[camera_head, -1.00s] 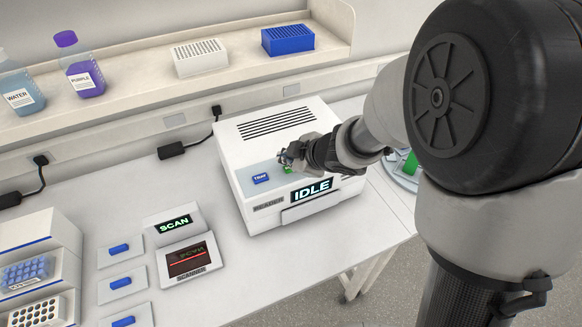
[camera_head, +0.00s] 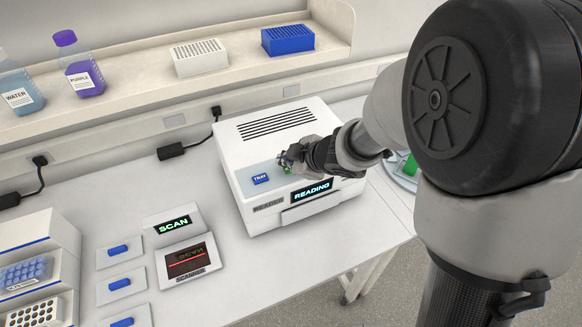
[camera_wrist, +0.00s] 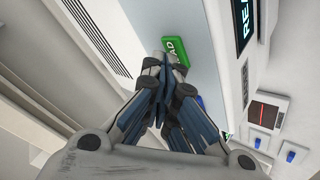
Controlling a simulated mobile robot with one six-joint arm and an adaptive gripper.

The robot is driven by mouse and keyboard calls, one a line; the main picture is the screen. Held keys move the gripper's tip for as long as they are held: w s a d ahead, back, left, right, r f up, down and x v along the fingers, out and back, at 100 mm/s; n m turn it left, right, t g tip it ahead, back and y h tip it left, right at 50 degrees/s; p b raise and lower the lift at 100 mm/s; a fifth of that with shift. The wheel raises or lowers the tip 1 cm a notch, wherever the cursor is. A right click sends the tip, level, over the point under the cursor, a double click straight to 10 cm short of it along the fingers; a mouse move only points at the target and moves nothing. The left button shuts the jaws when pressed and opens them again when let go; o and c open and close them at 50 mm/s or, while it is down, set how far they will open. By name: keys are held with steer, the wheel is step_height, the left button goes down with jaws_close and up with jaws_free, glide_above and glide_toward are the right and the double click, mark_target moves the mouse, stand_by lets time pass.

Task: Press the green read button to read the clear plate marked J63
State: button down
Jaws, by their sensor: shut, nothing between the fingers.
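The reader's tray front is closed. No plate marked J63 can be seen.
A scanner (camera_head: 187,262) with a SCAN sign (camera_head: 173,225) stands left of the reader. Blue-handled pads (camera_head: 119,284) and a white rack (camera_head: 65,250) are further left. Bottles and two tip boxes stand on the shelf (camera_head: 140,88) behind.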

mark_target(289, 170)
stand_by(0.4)
steer(key=shift+r+p, duration=0.8)
steer(key=shift+p, duration=0.15)
step_height(289, 170, up, 5)
steer(key=p, duration=0.5)
stand_by(0.4)
